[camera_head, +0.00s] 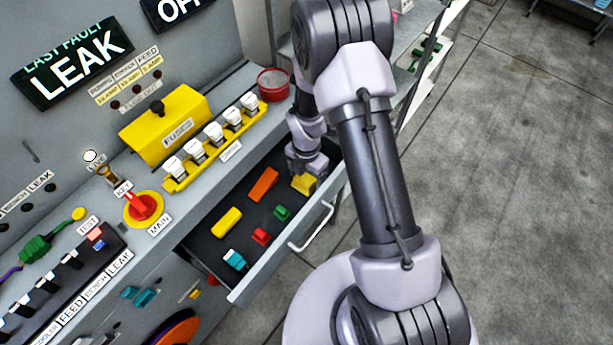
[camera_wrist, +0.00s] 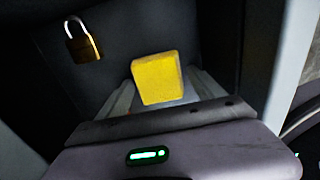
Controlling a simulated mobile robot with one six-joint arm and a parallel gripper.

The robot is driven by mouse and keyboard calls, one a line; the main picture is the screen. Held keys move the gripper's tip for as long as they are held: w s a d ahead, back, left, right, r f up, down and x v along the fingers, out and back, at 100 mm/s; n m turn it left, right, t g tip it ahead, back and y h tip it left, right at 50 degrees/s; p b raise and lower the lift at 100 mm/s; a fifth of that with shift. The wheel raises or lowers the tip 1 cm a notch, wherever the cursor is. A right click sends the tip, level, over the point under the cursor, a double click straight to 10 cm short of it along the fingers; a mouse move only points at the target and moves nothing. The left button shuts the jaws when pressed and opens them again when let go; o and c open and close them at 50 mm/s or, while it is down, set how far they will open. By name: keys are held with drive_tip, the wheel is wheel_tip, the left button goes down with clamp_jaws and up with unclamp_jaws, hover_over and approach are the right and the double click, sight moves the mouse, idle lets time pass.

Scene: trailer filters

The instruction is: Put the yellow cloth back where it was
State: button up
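The yellow cloth (camera_head: 303,184) shows as a small yellow block shape at my gripper's tip, at the right end of the open drawer in the head view. In the wrist view the yellow cloth (camera_wrist: 157,78) sits between my two fingers, which meet its sides. My gripper (camera_wrist: 158,92) appears shut on it. In the head view my gripper (camera_head: 304,172) points down at the drawer. How far the cloth is above the drawer floor is unclear.
The open drawer (camera_head: 318,219) holds a yellow fuse (camera_head: 227,222), an orange piece (camera_head: 264,184), and red, green and blue pieces. A padlock (camera_wrist: 82,40) lies near the cloth in the wrist view. A red tub (camera_head: 273,84) stands on the bench ledge. Open floor lies right.

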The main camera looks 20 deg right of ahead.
wheel_tip(320, 180, up, 12)
drive_tip(key=p, duration=0.5)
wheel_tip(320, 180, up, 13)
drive_tip(key=m+t, duration=0.2)
drive_tip(key=m, duration=0.5)
hover_over(306, 177)
drive_tip(key=s, duration=0.1)
drive_tip(key=s+a+r+m+t+y, duration=0.1)
drive_tip(key=s+a+r+m+t, duration=0.1)
drive_tip(key=s+r+m, duration=0.7)
drive_tip(key=s+a+r+m+t+y, duration=0.1)
drive_tip(key=s+r+m, duration=0.7)
drive_tip(key=m, duration=0.5)
drive_tip(key=shift+s+a+r+m+t, duration=0.3)
drive_tip(key=shift+s+a+r+t, duration=0.1)
drive_tip(key=shift+s, duration=0.15)
